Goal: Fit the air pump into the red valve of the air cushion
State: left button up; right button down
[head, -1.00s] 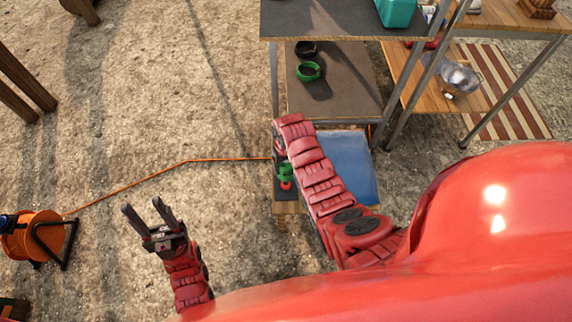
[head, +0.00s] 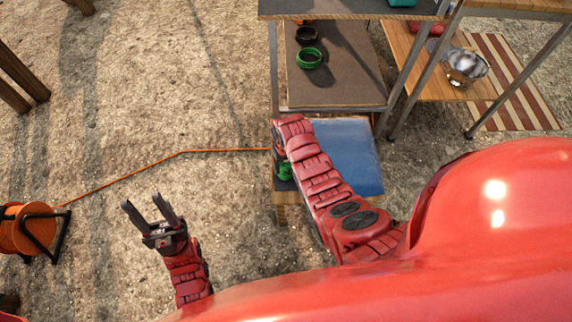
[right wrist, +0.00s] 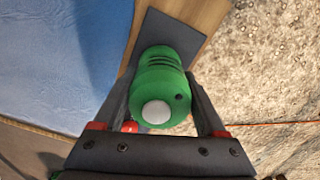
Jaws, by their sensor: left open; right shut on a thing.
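The green air pump (right wrist: 165,75) is held between the fingers of my right gripper (right wrist: 168,90) in the right wrist view, its pale round end facing the camera. In the head view only a bit of green pump (head: 284,172) shows beside my arm. The blue air cushion (head: 350,160) lies on a low wooden bench; its blue surface fills the left of the right wrist view (right wrist: 60,50). A small round red part (right wrist: 131,126) shows beside the pump, partly hidden; I cannot tell if it is the valve. My left gripper (head: 151,210) is open and empty above the ground.
A dark strip (right wrist: 160,35) lies on the wooden bench (head: 281,197) beside the cushion. An orange cable (head: 130,172) runs over the gravel to an orange reel (head: 22,232). A shelf (head: 335,85) with green and black rings stands behind.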

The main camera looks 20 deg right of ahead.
grip_release()
notch_tip(320, 180, up, 12)
jog(key=shift+r+p, duration=0.2)
jog(key=shift+p, duration=0.8)
notch_tip(320, 180, up, 5)
jog(key=p, duration=0.3)
jog(key=shift+f, duration=0.1)
